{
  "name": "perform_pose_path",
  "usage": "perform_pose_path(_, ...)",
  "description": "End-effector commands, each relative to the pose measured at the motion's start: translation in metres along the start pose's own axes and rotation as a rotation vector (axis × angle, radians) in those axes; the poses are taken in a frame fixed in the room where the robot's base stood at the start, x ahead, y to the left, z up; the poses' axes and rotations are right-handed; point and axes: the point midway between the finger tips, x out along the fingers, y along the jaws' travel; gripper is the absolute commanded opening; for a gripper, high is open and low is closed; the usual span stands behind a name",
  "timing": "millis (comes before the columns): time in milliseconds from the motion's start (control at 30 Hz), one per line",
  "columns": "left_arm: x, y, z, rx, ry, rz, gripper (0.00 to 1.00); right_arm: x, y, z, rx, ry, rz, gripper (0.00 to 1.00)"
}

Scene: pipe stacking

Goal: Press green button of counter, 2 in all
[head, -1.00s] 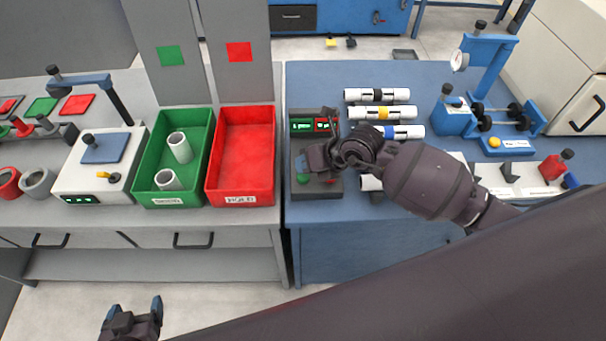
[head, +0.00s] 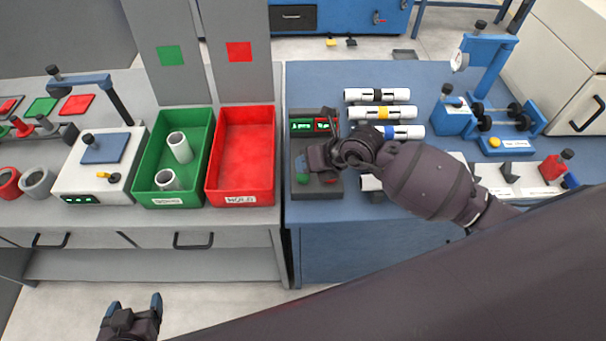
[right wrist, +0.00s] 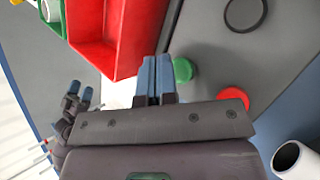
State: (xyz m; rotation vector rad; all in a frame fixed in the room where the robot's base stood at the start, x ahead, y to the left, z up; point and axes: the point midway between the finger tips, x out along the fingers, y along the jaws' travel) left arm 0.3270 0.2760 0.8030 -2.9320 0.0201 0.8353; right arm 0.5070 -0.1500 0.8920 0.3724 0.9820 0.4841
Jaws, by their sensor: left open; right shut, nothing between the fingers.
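The counter (head: 318,188) is a dark box at the left edge of the blue table. Its green display (head: 303,126) seems to read 1 pcs; the red display (head: 323,124) is partly hidden. The green button (head: 303,178) is low on its left side and also shows in the right wrist view (right wrist: 183,70). The red button (right wrist: 233,96) is to its right. My right gripper (right wrist: 156,62) is shut and empty, with its fingertips just beside the green button; contact cannot be told. My left gripper (head: 133,308) is open and empty, low over the floor.
A red bin (head: 241,192) stands just left of the counter. A green bin (head: 152,198) beside it holds two grey pipes (head: 180,147). White tubes with coloured bands (head: 362,96) lie right of the counter. A blue gauge stand (head: 488,60) is farther right.

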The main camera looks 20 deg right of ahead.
Motion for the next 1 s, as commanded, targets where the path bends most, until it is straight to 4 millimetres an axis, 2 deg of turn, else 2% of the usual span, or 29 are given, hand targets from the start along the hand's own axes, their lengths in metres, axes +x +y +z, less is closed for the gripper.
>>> perform_pose_path(567, -0.0027, -0.0003, 0.0059, -0.002, -0.01, -0.002, 0.78, 0.0053, -0.0038, -0.0039, 0.002, 0.001, 0.0, 0.0)
perform_pose_path(1000, -0.0005, 0.0, 0.0026, -0.001, -0.003, 0.0, 0.78, 0.0062, -0.0045, -0.0045, 0.0, 0.0, 0.0, 0.0)
